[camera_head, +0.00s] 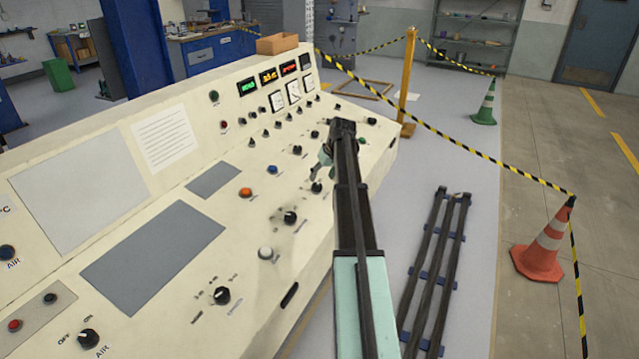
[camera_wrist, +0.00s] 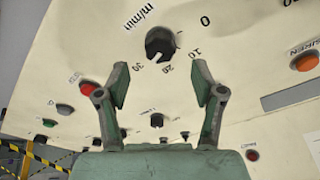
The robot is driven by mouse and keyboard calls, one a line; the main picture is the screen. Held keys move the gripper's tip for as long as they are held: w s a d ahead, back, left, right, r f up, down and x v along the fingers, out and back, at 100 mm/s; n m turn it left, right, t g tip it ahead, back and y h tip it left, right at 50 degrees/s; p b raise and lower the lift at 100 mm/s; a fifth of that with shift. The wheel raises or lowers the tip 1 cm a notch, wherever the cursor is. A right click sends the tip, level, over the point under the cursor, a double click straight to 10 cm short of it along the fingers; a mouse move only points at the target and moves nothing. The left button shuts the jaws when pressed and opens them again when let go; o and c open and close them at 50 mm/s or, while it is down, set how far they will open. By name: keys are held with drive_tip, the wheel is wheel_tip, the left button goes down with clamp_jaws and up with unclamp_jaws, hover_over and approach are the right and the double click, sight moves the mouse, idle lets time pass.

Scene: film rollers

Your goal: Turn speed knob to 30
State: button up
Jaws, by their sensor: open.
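The speed knob (camera_wrist: 160,43) is round and black in the wrist view, with 0, 10, 20 and 30 and "m/min" printed around it. My gripper (camera_wrist: 160,80) is open and empty. Its two green fingers are spread in the lower middle of the picture, with the knob seen beyond and between their tips, apart from them. In the head view my gripper (camera_head: 323,164) is over the right part of the cream control panel (camera_head: 115,285), partly hidden by my arm. Which knob there is the speed knob is unclear.
An orange button (camera_wrist: 305,62) and a red button (camera_wrist: 87,88) flank the knob. The head view also shows an orange button (camera_head: 245,193), a blue button (camera_head: 272,170) and a black knob (camera_head: 290,217). Dark rails (camera_head: 437,260) lie on the floor at right, near an orange cone (camera_head: 540,248).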

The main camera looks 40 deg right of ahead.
drive_tip(key=v, duration=0.6)
drive_tip(key=shift+r, duration=0.15)
drive_tip(key=shift+s, duration=0.1)
